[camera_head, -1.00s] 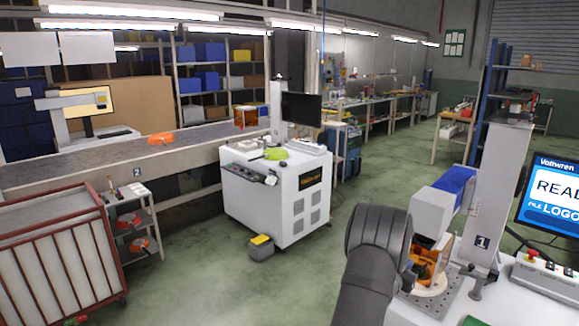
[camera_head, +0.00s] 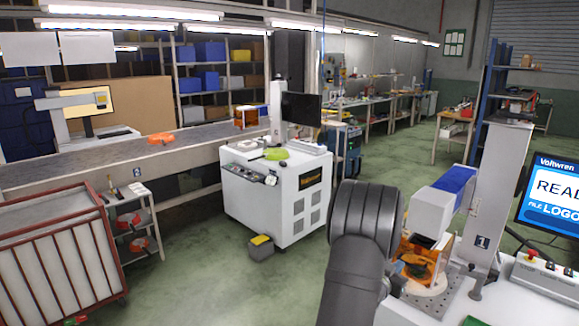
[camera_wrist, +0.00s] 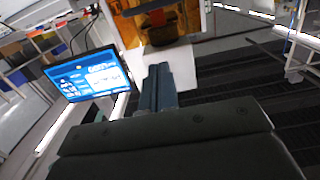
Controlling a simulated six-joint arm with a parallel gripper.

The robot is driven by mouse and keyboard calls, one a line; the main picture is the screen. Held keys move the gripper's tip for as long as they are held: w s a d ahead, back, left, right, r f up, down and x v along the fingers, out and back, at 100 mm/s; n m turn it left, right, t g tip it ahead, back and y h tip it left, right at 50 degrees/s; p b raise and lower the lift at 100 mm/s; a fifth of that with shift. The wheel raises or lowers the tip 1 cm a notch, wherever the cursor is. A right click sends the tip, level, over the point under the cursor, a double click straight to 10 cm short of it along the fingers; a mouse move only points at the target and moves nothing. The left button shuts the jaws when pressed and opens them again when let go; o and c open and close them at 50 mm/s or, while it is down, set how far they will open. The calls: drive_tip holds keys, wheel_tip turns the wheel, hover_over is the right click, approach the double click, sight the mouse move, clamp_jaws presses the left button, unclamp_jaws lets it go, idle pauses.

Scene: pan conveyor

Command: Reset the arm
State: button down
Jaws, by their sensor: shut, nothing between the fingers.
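My gripper (camera_wrist: 159,82) shows in the wrist view with its two narrow fingers pressed together and nothing between them. In the head view my dark grey arm rises at the lower middle, and the gripper itself is hidden behind it. An orange pan (camera_head: 420,266) sits inside the amber-shielded station on the white machine at the right. In the wrist view, amber panels of a machine (camera_wrist: 160,22) lie beyond the fingertips, apart from them.
A monitor (camera_head: 550,198) and a button box (camera_head: 550,272) stand right of the marking column (camera_head: 497,190). A white machine cart (camera_head: 270,195) stands mid-floor. An orange pan (camera_head: 161,138) lies on the conveyor (camera_head: 60,172). A red-railed bin (camera_head: 60,250) is at left.

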drive_tip(key=v, duration=0.2)
hover_over(408, 264)
drive_tip(key=v, duration=0.4)
drive_tip(key=f, duration=0.1)
drive_tip(key=d+f, duration=0.1)
drive_tip(key=f, duration=0.2)
drive_tip(key=shift+w+d+f, duration=0.2)
drive_tip(key=shift+w+d, duration=0.05)
drive_tip(key=shift+w, duration=0.1)
drive_tip(key=shift+r, duration=0.1)
wheel_tip(408, 264, up, 17)
drive_tip(key=f+v, duration=0.2)
drive_tip(key=v, duration=0.9)
drive_tip(key=shift+s+a+f, duration=0.15)
drive_tip(key=shift+s+f, duration=0.05)
drive_tip(key=shift+f, duration=0.05)
